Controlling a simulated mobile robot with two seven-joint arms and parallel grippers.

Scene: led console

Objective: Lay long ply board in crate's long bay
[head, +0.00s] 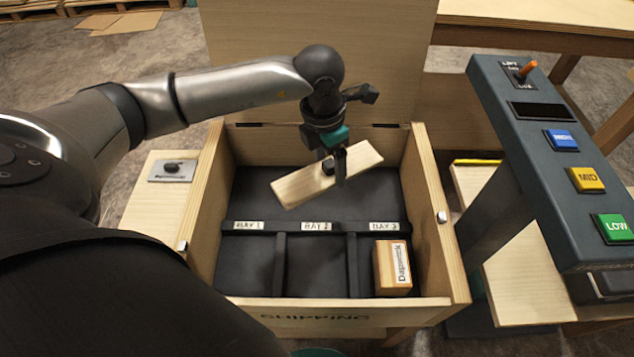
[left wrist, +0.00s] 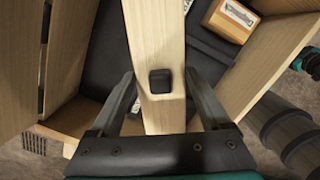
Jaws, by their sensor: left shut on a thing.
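The long ply board (head: 300,186) is pale wood with a small black knob on it. My left gripper (head: 338,170) is shut on it and holds it over the open crate (head: 435,215). The board is slanted, its right end farther back. Below it lies the long bay (head: 258,188), dark-lined and empty where visible, at the back of the crate. In the left wrist view the board (left wrist: 155,45) runs away between the two fingers (left wrist: 160,100), with the black knob between them.
Front bays are labelled BAY 1 to BAY 3; a wooden block (head: 392,268) stands in BAY 3, the others look empty. The raised lid (head: 310,50) stands behind. A latch plate (head: 172,170) is at left.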

